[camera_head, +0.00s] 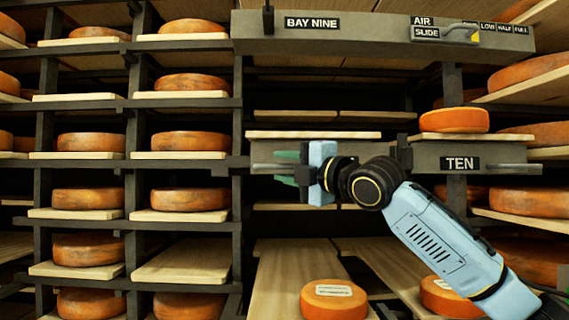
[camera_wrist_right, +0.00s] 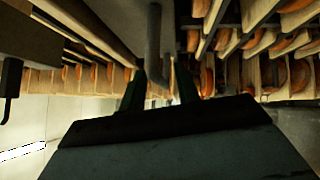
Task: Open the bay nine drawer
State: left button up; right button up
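The BAY NINE sign (camera_head: 311,23) is on a grey header panel (camera_head: 380,25) above the middle bay. Below it, at mid-height, a light grey horizontal bar handle (camera_head: 266,167) shows its left end; the rest is hidden by my right gripper and wrist. My right gripper (camera_head: 285,167) is at this bar, its dark green fingers pointing left. In the right wrist view the fingers (camera_wrist_right: 160,90) stand apart, with a grey bar (camera_wrist_right: 153,45) in line with the gap between them. Contact cannot be told. My left gripper is out of view.
A grey front marked TEN (camera_head: 460,163) with its own bar handle is right of my wrist, a cheese wheel (camera_head: 454,120) above it. Another wheel (camera_head: 334,299) sits low on a board in the middle bay. Dark posts and shelves of wheels (camera_head: 188,141) stand left.

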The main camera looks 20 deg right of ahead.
jog(key=shift+w+a, duration=0.15)
jog(key=shift+w, duration=0.1)
grip_shut()
jog(key=shift+s+a, duration=0.1)
